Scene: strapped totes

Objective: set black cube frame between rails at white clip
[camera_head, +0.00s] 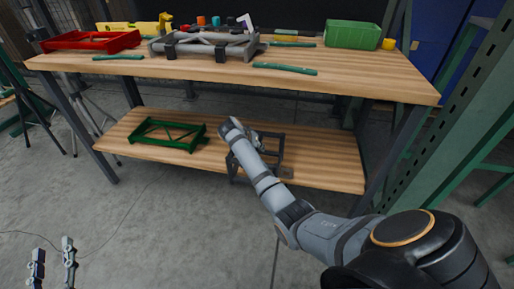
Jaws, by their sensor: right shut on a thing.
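The black cube frame (281,152) is on or just above the lower shelf, toward its right half. My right gripper (262,141) is shut on its upper part, and my arm hides much of the frame. A white clip (246,22) with some purple stands up at the right end of a grey rail structure (205,46) on the bench top. Which bars count as the rails I cannot tell for certain. My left gripper (53,265) is open and empty over the floor at the lower left, far from the frame.
The bench top (180,70) also holds a red tray (92,40), a green bin (352,35), loose green bars (285,69) and small coloured pieces. A green frame (168,135) lies on the lower shelf (320,175). A green post (478,110) stands at right.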

